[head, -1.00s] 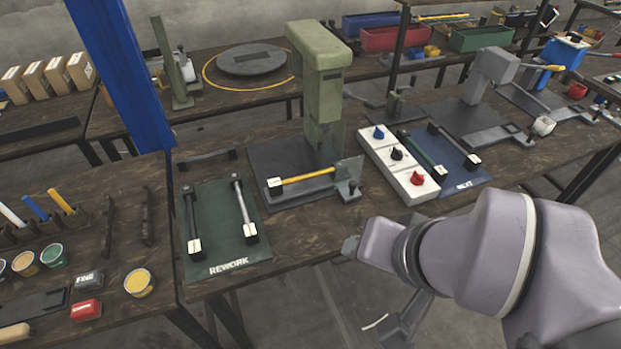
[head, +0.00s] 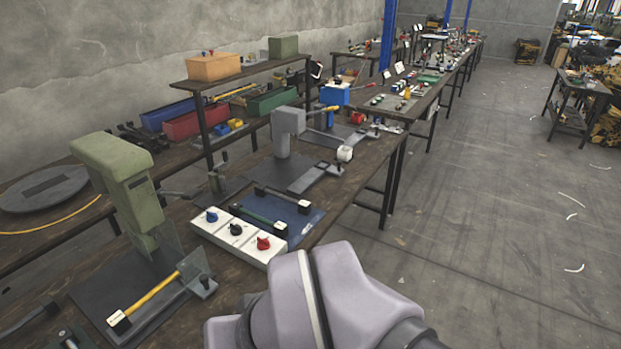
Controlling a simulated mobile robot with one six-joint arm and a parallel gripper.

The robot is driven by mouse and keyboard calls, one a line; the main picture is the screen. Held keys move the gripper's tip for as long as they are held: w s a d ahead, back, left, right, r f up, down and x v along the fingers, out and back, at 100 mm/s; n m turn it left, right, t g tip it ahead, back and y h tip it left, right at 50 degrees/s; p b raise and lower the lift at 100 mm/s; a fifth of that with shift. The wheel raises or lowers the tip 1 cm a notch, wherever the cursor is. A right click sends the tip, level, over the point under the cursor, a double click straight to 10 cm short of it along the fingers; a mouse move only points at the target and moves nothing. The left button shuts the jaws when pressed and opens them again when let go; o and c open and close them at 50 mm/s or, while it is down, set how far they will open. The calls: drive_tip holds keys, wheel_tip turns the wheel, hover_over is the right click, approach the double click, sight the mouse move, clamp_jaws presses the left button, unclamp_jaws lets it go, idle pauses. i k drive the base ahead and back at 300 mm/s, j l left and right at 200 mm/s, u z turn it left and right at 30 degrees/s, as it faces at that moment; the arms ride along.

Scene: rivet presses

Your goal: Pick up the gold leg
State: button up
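The gold leg (head: 152,293) is a thin yellow rod with a white-and-black block at its near end. It lies in the fixture at the foot of the green press (head: 130,190), at lower left in the head view. Its far end meets a grey upright plate (head: 194,268). My arm's pale links fill the bottom middle, to the right of the leg. My gripper is not in view, so its opening and anything in it are hidden.
A white box with blue, black and red knobs (head: 238,238) stands right of the press. Beyond it a blue mat (head: 290,212) holds dark and green legs. A grey press (head: 287,130) stands farther along the bench. Open floor (head: 480,240) lies to the right.

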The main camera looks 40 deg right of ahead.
sight(119, 323)
drive_tip(key=i+l+u, duration=0.25)
drive_tip(key=u, duration=0.2)
drive_tip(key=i+l+u, duration=0.25)
drive_tip(key=u, duration=0.15)
drive_tip(key=i+l+u, duration=0.15)
drive_tip(key=l+u, duration=0.3)
drive_tip(key=i+l+u, duration=0.1)
drive_tip(key=l+u, duration=0.35)
